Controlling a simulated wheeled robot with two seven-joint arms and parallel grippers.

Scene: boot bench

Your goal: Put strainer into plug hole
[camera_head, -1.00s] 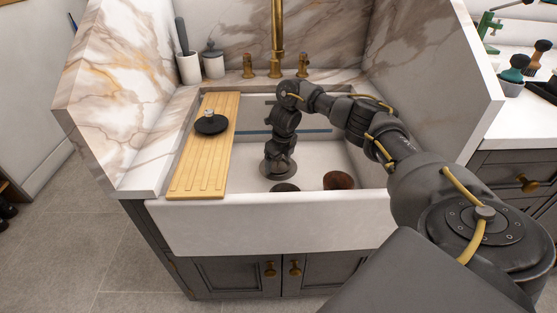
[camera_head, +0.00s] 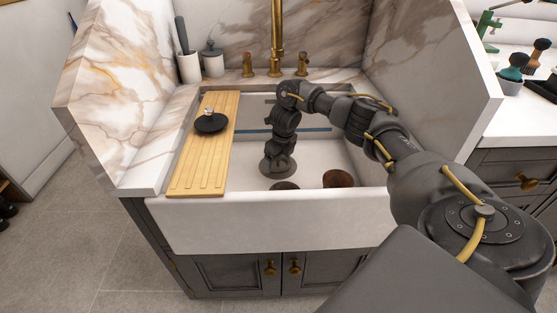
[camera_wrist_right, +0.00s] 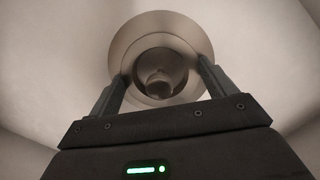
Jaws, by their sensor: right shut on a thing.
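My right gripper (camera_head: 279,163) reaches straight down into the white sink (camera_head: 270,222), low near its floor. In the right wrist view its two fingers stand apart on either side of a round metal strainer (camera_wrist_right: 158,84) with a knob in its middle, and the gripper is shut on it. A broad pale metal ring (camera_wrist_right: 160,22) surrounds the strainer; I cannot tell whether it is the strainer's rim or the plug hole's edge. In the head view a grey disc (camera_head: 271,173) shows under the gripper. My left gripper is out of view.
A wooden board (camera_head: 205,175) with a black disc with a silver knob (camera_head: 210,123) lies across the sink's left side. A brown round object (camera_head: 338,179) and a dark round one (camera_head: 285,186) sit near the front wall. A brass tap (camera_head: 277,40) stands behind.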

